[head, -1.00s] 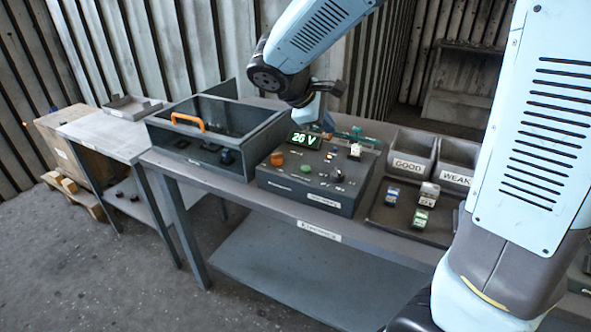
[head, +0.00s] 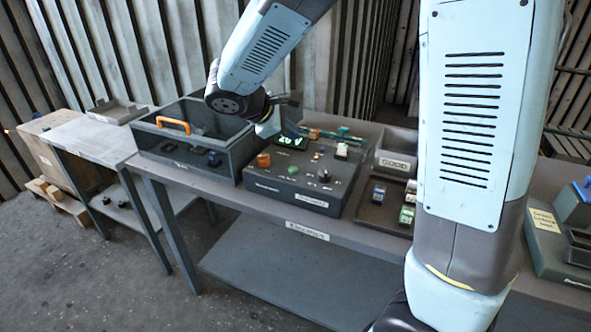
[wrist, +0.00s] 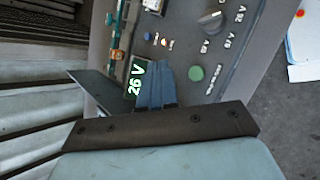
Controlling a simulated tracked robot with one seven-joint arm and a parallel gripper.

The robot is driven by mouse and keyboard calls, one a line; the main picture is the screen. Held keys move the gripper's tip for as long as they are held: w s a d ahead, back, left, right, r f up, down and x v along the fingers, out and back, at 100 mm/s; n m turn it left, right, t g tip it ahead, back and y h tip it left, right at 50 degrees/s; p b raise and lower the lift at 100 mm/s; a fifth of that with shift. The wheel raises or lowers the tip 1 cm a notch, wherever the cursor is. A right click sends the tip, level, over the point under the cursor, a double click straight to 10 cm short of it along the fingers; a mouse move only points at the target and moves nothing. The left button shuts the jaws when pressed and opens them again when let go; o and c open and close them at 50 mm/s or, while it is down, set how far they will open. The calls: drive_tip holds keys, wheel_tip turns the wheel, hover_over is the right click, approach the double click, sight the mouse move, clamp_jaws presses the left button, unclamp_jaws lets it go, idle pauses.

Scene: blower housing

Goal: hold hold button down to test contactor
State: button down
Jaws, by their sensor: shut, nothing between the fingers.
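The dark test panel (head: 270,188) stands on the bench with a lit green display (head: 293,142). An orange button (head: 263,160), a green button (head: 293,170) and a dark knob (head: 324,176) are on its top. A small white-topped block (head: 341,152), perhaps the contactor, sits at its back right. My gripper (head: 291,130) is shut and empty, above the panel's back by the display. In the wrist view my blue fingers (wrist: 155,88) lie together between the display (wrist: 136,78), reading 26 V, and the green button (wrist: 195,73). The orange button is not visible there. I cannot make out which button is marked hold.
A glass-topped box (head: 195,128) with an orange handle stands left of the panel. A tray (head: 380,213) with several small blocks and a GOOD bin (head: 395,164) are at the right. My arm hides the WEAK bin. Another device (head: 560,255) stands at far right.

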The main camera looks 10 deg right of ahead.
sight(290, 171)
drive_tip(key=shift+f, duration=3.7)
drive_tip(key=shift+f, duration=0.15)
drive_tip(key=shift+w+f, duration=0.1)
drive_tip(key=shift+f, duration=0.1)
drive_tip(key=shift+f, duration=0.45)
drive_tip(key=shift+r, duration=0.1)
idle(1.8)
drive_tip(key=shift+r, duration=0.75)
drive_tip(key=shift+r, duration=2.55)
